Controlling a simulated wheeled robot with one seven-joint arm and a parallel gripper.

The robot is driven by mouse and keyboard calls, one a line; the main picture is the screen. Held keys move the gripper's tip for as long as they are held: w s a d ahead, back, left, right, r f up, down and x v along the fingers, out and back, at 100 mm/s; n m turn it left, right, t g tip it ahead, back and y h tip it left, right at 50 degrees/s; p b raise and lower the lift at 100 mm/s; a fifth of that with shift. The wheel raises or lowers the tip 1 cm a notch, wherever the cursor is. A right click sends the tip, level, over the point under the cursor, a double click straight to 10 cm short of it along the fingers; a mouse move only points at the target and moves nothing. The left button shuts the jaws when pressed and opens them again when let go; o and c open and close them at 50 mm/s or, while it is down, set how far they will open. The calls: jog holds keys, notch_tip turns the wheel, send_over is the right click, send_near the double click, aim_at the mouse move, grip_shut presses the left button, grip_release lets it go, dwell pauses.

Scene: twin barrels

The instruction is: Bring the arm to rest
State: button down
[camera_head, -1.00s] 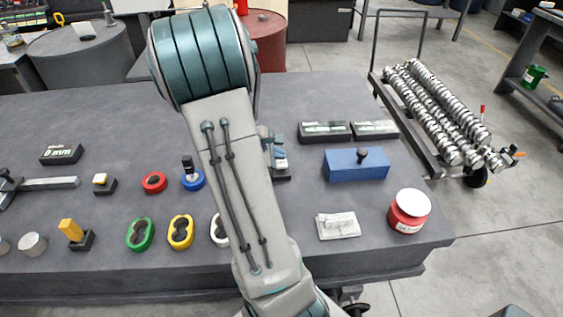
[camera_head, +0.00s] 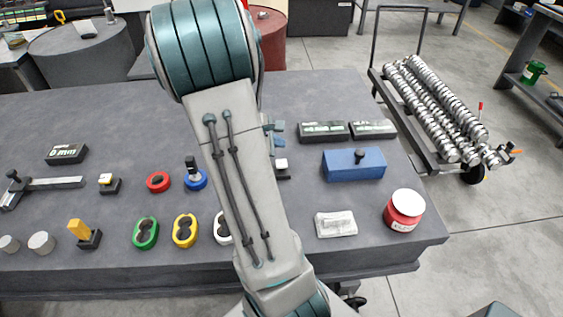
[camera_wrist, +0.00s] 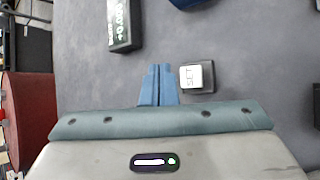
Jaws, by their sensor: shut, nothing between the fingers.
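My arm crosses the middle of the head view and hides part of the table. My gripper (camera_wrist: 159,70) shows in the wrist view as two blue fingers pressed together, with nothing between them. In that view the fingertips are just left of a small black block with a white top (camera_wrist: 192,76), apart from it in the picture; their height above the table cannot be told. In the head view the block (camera_head: 282,165) shows beside my arm, and a bit of the blue gripper shows above it. The rest of the gripper is hidden by my arm.
The grey table (camera_head: 110,205) holds a blue box (camera_head: 353,167), dark labelled boxes (camera_head: 323,131), a red pot (camera_head: 403,213) and several coloured rings (camera_head: 145,233). Behind stand a red barrel (camera_head: 272,45) and a grey barrel (camera_head: 85,55). A cart with shafts (camera_head: 435,105) is at the right.

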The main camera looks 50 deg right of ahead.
dwell(0.5)
jog(key=shift+a+r, duration=0.25)
jog(key=shift+a, duration=0.1)
jog(key=s+a+r+m+t+y, duration=0.1)
jog(key=s+a+r+m+y, duration=0.1)
jog(key=a, duration=0.8)
jog(key=s+a+r+m+t+y+p, duration=0.1)
jog(key=s+a+r+m+y, duration=0.2)
jog(key=a+r, duration=0.3)
jog(key=s+a+r+m+t+y+p, duration=0.1)
jog(key=s+a+r+m+y, duration=0.2)
jog(key=a, duration=1.2)
notch_tip(320, 180, up, 2)
jog(key=shift+s+y, duration=0.6)
jog(key=shift+s, duration=0.25)
